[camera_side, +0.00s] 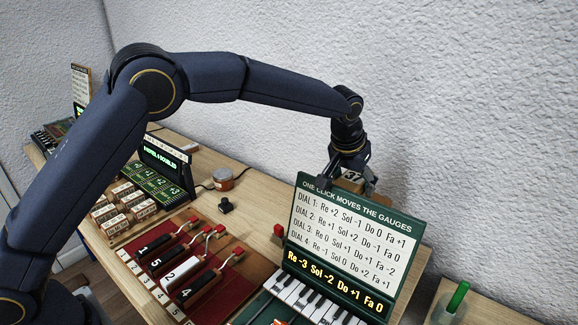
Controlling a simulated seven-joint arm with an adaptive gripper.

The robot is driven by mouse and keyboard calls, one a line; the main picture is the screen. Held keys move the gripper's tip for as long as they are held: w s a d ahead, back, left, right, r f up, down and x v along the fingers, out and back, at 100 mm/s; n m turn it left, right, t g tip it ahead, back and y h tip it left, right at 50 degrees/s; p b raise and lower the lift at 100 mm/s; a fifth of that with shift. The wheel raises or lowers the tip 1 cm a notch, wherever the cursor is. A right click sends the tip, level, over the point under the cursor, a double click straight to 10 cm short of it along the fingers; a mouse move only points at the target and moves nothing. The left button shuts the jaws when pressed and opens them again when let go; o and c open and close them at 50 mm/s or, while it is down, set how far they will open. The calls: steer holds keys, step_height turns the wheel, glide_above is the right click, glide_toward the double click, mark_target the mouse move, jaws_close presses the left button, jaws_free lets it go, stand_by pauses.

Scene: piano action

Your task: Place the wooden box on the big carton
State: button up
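My gripper (349,184) points down near the wall, behind the top edge of the green-framed board. A small wooden box (350,180) with a dark mark on its face shows between the fingers. The board hides its lower part. The fingers are on either side of the box, but I cannot tell whether they press on it. I also cannot tell whether the box hangs in the gripper or rests on something behind the board. I cannot make out a big carton.
The green-framed board (352,240) stands upright in front of my gripper, above piano keys (300,296). Numbered blocks (182,271) lie on a red panel to the left. A cup with a green pen (452,304) is at right. The wall is close behind.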

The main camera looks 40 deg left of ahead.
steer(key=shift+o, duration=0.6)
steer(key=shift+r, duration=0.2)
steer(key=v, duration=1.1)
steer(key=shift+s+r, duration=0.1)
steer(key=shift+r, duration=0.2)
steer(key=s+a+r, duration=0.3)
steer(key=s+a, duration=0.4)
steer(key=s+a+r, duration=0.3)
steer(key=s+a, duration=0.3)
steer(key=s, duration=0.1)
steer(key=s+a+f, duration=0.3)
steer(key=s+f, duration=0.1)
steer(key=s, duration=0.5)
steer(key=s+a+f+t, duration=0.1)
steer(key=s+a+f, duration=0.2)
steer(key=s, duration=0.6)
steer(key=shift+a+f, duration=0.25)
steer(key=shift+f, duration=0.1)
